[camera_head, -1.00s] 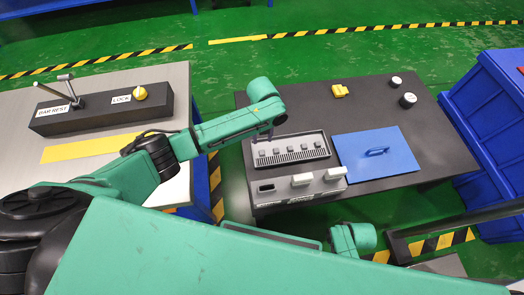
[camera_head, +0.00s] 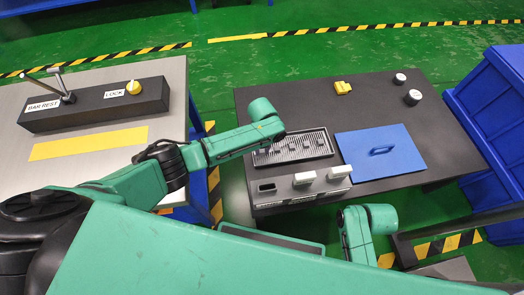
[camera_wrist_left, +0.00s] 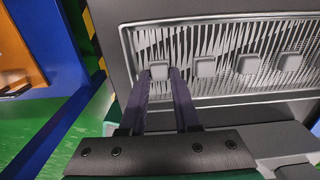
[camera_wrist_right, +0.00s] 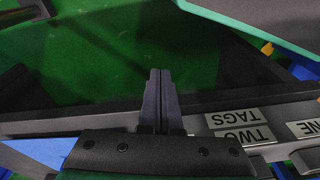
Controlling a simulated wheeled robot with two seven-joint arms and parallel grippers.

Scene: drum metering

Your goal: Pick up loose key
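Several small grey block keys stand in a row in a ribbed tray (camera_head: 313,154) on the dark bench. In the left wrist view the leftmost key (camera_wrist_left: 158,70) lies between the tips of my left gripper (camera_wrist_left: 160,76). The fingers are apart, one on each side of it, and I cannot tell whether they touch it. The other keys, such as the second key (camera_wrist_left: 247,64), stand free to the right. In the head view my left forearm hides the left gripper. My right gripper (camera_wrist_right: 160,75) is shut and empty, beside the bench's front edge over the floor.
A grey panel with a dark slot (camera_head: 267,187) and two white blocks (camera_head: 304,179) sits in front of the tray. A blue lid (camera_head: 400,155) with a handle lies right of it. Behind are a yellow piece (camera_head: 343,87) and two knobs. A blue crate (camera_head: 490,110) stands right.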

